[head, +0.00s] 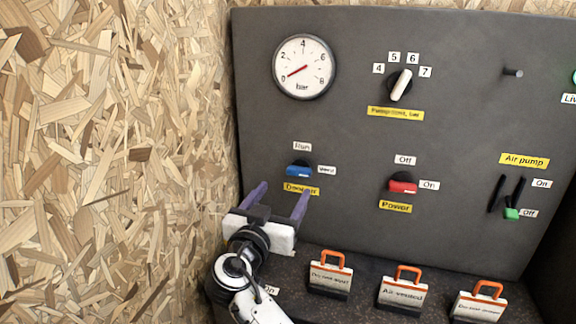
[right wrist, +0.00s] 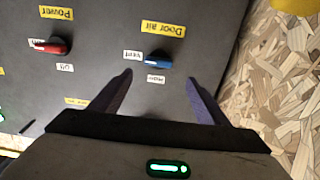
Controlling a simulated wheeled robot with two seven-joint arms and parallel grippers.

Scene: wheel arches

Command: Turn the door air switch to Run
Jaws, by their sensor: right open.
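The door air switch (head: 298,171) is a blue handle on a dark round base, on the grey panel's lower left. Its handle lies sideways, toward the Vent label (head: 327,170) on its right. The Run label (head: 302,146) is above it. The yellow Door air label (head: 314,191) below is partly covered by a finger. My right gripper (head: 283,190) is open and empty, just below and in front of the switch. In the right wrist view, upside down, the blue handle (right wrist: 158,61) shows between and beyond the two fingers (right wrist: 160,78), apparently untouched. My left gripper is not in view.
The red Power switch (head: 403,187) is to the right. A gauge (head: 303,67) and a white selector knob (head: 401,85) are above. The green-tipped Air pump lever (head: 511,213) is far right. Several orange-handled tags (head: 330,276) stand on the ledge below. A chipboard wall (head: 110,160) stands close on the left.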

